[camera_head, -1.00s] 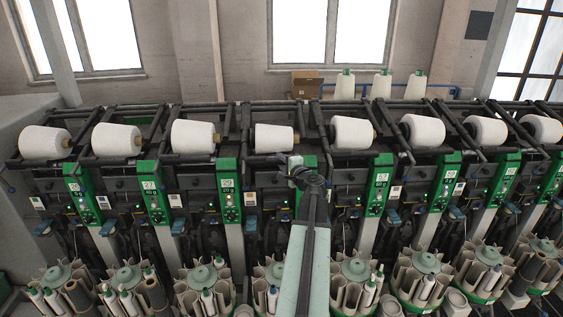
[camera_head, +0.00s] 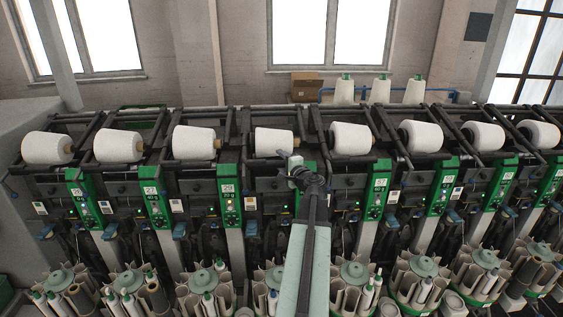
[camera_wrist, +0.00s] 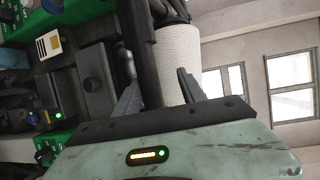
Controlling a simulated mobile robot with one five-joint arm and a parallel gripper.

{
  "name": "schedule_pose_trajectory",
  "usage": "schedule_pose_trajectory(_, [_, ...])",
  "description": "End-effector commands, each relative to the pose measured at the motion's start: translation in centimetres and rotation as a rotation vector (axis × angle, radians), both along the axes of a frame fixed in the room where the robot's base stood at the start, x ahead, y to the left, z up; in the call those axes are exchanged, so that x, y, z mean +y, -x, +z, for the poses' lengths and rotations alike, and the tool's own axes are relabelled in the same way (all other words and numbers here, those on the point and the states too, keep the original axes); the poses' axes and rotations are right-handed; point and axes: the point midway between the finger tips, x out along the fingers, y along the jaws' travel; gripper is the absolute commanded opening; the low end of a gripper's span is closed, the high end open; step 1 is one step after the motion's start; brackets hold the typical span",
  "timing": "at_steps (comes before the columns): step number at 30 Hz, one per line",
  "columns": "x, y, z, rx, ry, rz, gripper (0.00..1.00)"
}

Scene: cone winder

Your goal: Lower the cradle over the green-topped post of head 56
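My gripper (camera_wrist: 155,77) is in front of the head just left of the one labelled 57 (camera_head: 379,183). My arm covers most of that head's green panel (camera_head: 311,168), so its number is hidden. A white cone (camera_head: 274,142) sits there between black cradle arms. In the wrist view, my two dark fingers stand apart. A black bar (camera_wrist: 146,50) runs between them, with the white cone (camera_wrist: 179,62) behind. The bar seems clear of the right finger; contact with the left one cannot be told. No separate green-topped post can be made out behind my arm.
Neighbouring heads carry white cones (camera_head: 194,143) (camera_head: 351,138) in black frames close on both sides. Round bobbin magazines (camera_head: 207,282) stand below. Several cones (camera_head: 380,89) and a cardboard box (camera_head: 306,85) are behind the machine. The wrist view shows a grey-green housing (camera_wrist: 170,158) close by.

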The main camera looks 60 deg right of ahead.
Motion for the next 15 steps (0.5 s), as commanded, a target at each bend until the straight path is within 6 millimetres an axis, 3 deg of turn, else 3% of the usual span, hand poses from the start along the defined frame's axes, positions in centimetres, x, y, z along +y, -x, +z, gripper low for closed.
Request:
schedule_pose_trajectory(8, [0.6,0.8,0.2,0.0,-0.001,-0.001,0.44])
schedule_pose_trajectory(15, [3.1,4.6,0.7,0.0,-0.001,-0.003,0.44])
